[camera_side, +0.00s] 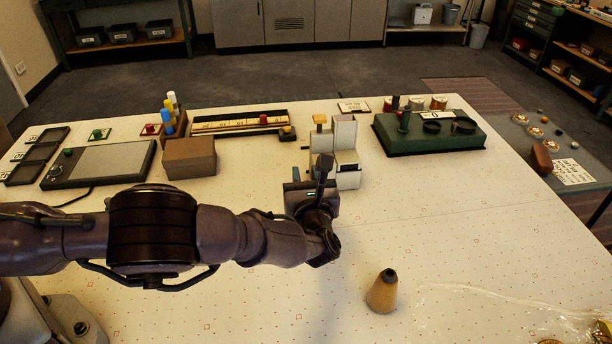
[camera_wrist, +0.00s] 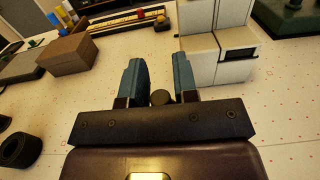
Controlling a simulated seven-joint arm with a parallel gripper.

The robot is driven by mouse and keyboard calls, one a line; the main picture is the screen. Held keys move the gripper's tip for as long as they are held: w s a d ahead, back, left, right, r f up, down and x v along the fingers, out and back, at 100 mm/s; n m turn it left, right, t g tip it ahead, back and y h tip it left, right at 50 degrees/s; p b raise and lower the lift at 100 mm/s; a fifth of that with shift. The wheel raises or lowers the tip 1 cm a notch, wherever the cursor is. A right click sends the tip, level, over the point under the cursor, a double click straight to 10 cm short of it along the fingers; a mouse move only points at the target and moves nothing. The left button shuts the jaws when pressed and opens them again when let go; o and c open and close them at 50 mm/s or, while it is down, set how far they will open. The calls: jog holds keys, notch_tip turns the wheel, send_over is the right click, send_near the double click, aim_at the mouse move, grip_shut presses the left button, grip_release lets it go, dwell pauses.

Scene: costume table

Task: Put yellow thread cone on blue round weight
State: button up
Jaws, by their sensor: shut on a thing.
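My gripper (camera_wrist: 160,78) has its two blue-grey fingers on either side of a small dark round-topped thing (camera_wrist: 160,97). The rest of that thing is hidden by the gripper, so I cannot tell whether it is the yellow thread cone. In the side view my gripper (camera_side: 318,172) is in front of the white blocky stand. A tan-orange cone with a dark tip (camera_side: 382,294) stands upright on the table, front right, apart from my gripper. I cannot make out a blue round weight for certain. A dark round thing (camera_wrist: 20,150) sits at the lower left of the wrist view.
The white blocky stand (camera_side: 347,134) is close ahead of my gripper. A brown box (camera_side: 189,158) stands to the left, with a long dark tray (camera_side: 240,122) behind. A green fixture (camera_side: 430,136) is at the back right. The right middle of the table is clear.

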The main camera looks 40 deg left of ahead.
jog(key=o, duration=0.9)
jog(key=shift+f, duration=0.1)
jog(key=v, duration=1.2)
jog(key=shift+r, duration=0.2)
